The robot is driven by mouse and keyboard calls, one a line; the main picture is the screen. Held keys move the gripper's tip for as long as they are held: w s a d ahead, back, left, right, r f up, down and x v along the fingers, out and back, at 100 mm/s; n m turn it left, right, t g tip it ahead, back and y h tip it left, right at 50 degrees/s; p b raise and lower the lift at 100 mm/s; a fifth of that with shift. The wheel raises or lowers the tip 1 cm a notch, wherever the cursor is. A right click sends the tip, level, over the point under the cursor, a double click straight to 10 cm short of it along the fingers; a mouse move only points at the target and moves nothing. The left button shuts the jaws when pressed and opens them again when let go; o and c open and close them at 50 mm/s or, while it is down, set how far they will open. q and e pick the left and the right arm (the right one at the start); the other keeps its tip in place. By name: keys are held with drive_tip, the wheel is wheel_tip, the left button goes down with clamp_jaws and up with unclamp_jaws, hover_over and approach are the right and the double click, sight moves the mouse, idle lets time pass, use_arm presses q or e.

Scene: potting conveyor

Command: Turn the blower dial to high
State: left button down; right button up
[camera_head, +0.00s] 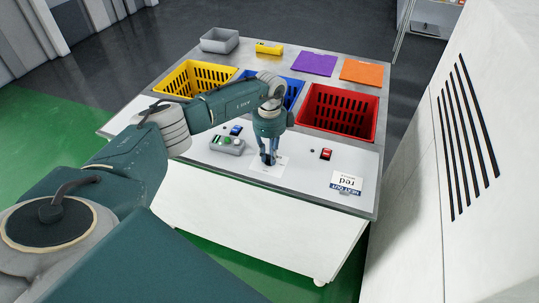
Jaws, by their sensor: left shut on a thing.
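My left arm reaches in from the left over the table. My left gripper (269,158) points down at the front middle of the table. It is shut on the blower dial, a small dark knob on a white printed plate (262,172). The fingers hide most of the dial, so I cannot read its setting. My right gripper is not in view.
Yellow (187,92), blue (291,89) and red (310,110) baskets sit behind the gripper. A white cabinet (410,240) stands at the right.

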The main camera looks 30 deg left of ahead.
use_arm(q)
drive_tip(key=m+b, duration=0.2)
drive_tip(key=m, duration=0.3)
drive_tip(key=shift+a, duration=0.15)
drive_tip(key=m+b, duration=0.2)
drive_tip(key=m, duration=0.1)
drive_tip(key=shift+w+a+m, duration=0.1)
drive_tip(key=shift+m, duration=0.3)
drive_tip(key=m+b, duration=0.2)
drive_tip(key=m, duration=0.2)
drive_tip(key=shift+w+m, duration=0.1)
drive_tip(key=shift+m, duration=0.2)
drive_tip(key=m+b, duration=0.1)
drive_tip(key=m, duration=0.1)
drive_tip(key=shift+a+m, duration=0.1)
drive_tip(key=shift+m, duration=0.2)
drive_tip(key=shift+r+m+b, duration=0.1)
drive_tip(key=shift+m+b, duration=0.2)
drive_tip(key=shift+m, duration=0.3)
drive_tip(key=shift+w, duration=0.1)
drive_tip(key=c, duration=1.6)
unclamp_jaws()
